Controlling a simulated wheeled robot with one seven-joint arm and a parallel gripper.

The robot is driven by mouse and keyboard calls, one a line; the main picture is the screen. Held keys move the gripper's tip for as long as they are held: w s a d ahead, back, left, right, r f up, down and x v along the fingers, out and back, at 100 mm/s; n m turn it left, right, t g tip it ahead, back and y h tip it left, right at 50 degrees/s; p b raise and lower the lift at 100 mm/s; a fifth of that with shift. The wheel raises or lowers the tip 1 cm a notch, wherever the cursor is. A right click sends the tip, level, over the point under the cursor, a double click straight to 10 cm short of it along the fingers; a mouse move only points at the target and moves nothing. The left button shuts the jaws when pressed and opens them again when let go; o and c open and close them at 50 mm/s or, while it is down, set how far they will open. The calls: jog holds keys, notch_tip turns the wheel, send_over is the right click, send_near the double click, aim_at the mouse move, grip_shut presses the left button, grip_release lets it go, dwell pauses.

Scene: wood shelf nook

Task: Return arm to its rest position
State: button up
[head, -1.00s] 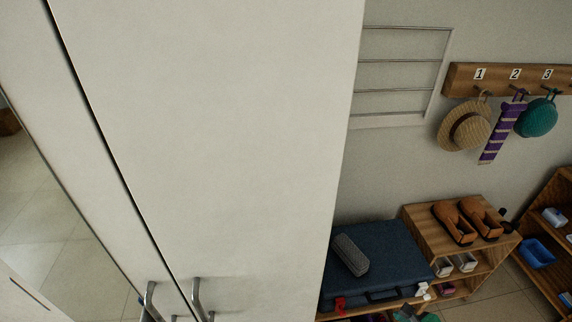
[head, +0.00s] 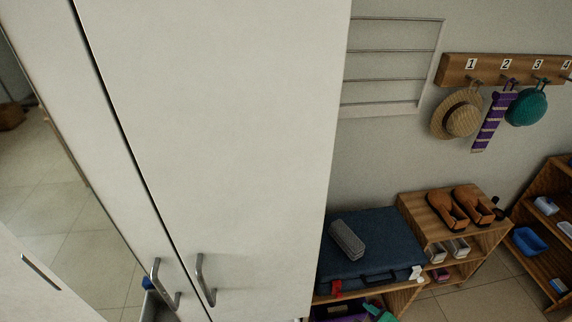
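My arm and gripper do not clearly show in the head view, so I cannot see the gripper's state or pose. A tall white cabinet (head: 215,120) fills the left and middle of the view. Its two doors are shut, with metal handles (head: 203,280) near the bottom of the frame.
A wooden bench (head: 420,215) stands right of the cabinet, bearing a dark blue case (head: 385,235), a grey case (head: 347,239) and brown shoes (head: 447,210). A hook rail (head: 490,69) holds hats and a striped scarf. Open floor (head: 90,245) shows at left.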

jog(key=s+a+f+n+t+h, duration=0.1)
jog(key=s+a+f+n, duration=0.25)
jog(key=a+n, duration=0.2)
jog(key=s+a+f+n+t+h, duration=0.2)
jog(key=s+a+n, duration=0.3)
jog(key=a, duration=0.2)
jog(key=s+a+r+n+t+y, duration=0.1)
jog(key=s+a+r+n+t, duration=0.4)
jog(key=s+r+n, duration=0.9)
jog(key=s+a+n, duration=0.1)
jog(key=a+n, duration=0.1)
jog(key=a, duration=0.1)
jog(key=shift+s+r+y, duration=0.15)
jog(key=shift+r+y, duration=0.05)
jog(key=shift+y, duration=0.2)
